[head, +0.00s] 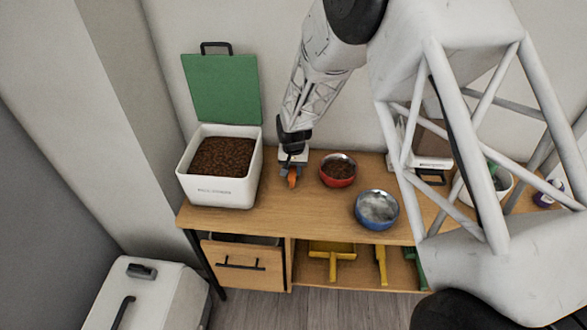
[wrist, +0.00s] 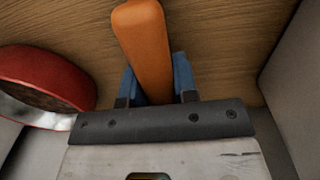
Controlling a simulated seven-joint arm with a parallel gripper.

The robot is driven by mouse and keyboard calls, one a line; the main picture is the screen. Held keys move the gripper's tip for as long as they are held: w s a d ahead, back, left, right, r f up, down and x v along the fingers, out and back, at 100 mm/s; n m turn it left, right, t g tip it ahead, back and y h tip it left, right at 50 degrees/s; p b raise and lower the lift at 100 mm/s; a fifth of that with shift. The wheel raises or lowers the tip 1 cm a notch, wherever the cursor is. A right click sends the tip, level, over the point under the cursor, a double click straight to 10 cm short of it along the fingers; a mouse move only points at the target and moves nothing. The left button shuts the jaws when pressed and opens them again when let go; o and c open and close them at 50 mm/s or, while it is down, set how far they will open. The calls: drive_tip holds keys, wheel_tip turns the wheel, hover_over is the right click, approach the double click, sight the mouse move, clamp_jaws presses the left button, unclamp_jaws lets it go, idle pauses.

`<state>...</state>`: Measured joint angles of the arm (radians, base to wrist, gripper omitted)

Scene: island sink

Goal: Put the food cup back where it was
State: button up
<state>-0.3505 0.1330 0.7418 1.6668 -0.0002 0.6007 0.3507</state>
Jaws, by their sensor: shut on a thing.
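My gripper (head: 292,166) is low over the wooden counter, between the white food bin and the red bowl. In the wrist view my gripper (wrist: 157,78) has its blue fingers shut on an orange, rounded, handle-like piece (wrist: 145,42), which I take to be the food cup. The orange piece (head: 292,181) also shows below the fingers in the head view. The rest of the cup is hidden; I cannot tell whether it touches the counter.
The white bin (head: 222,190) is full of brown kibble, its green lid (head: 222,88) raised. The red bowl (head: 338,182) holds kibble and stands close right of my gripper; it also shows in the wrist view (wrist: 45,75). A blue bowl (head: 377,222) stands near the front edge.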

drive_tip(key=shift+f, duration=0.15)
drive_tip(key=o, duration=0.9)
drive_tip(key=shift+r, duration=0.2)
wheel_tip(320, 180, up, 12)
drive_tip(key=shift+f, duration=0.15)
idle(1.0)
